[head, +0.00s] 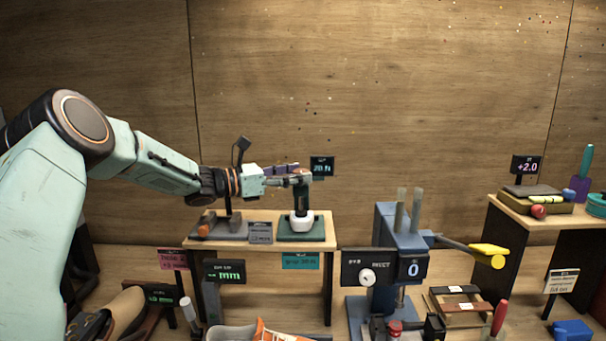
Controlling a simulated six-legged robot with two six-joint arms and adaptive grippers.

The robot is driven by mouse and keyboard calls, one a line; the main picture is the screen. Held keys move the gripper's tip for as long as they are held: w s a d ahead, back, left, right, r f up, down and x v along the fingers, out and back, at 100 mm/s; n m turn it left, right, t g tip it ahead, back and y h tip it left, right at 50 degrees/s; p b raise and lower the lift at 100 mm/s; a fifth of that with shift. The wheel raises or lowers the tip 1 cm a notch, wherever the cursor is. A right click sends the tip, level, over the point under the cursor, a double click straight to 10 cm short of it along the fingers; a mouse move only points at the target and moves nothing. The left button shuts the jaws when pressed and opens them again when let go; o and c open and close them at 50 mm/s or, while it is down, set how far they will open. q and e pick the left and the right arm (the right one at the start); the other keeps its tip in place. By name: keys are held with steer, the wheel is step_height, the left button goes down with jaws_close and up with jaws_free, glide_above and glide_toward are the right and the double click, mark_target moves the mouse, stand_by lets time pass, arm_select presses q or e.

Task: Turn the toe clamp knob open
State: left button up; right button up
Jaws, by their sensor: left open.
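My left gripper (288,176) reaches in from the left and is open at the top of a small dark green post device (302,199). Its fingers overlap the device's top, and I cannot tell whether they touch it. The device has a white lower part and a green base. No part is clearly marked as the toe clamp knob. A round white knob (367,277) shows on a dark panel of the blue machine, and a red knob (395,327) shows low in front of it. An orange and white sneaker (268,331) is cut off by the bottom edge.
The small wooden table (322,228) carries the post device and a grey stand (232,224). The blue machine (397,228) has a yellow-ended lever (487,249). Another wooden table (525,218) holds tools at right. Brown shoes (112,312) lie at lower left.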

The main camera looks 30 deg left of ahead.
arm_select(q)
steer(key=shift+w+d, duration=0.25)
steer(key=shift+w, duration=0.2)
steer(key=shift+w+a+f, duration=0.1)
steer(key=shift+w, duration=0.3)
steer(key=shift+d, duration=0.35)
steer(key=shift+c, duration=0.4)
steer(key=shift+a, duration=0.25)
steer(key=c, duration=0.6)
steer(key=shift+d, duration=0.1)
steer(key=c, duration=0.5)
steer(key=shift+y, duration=0.3)
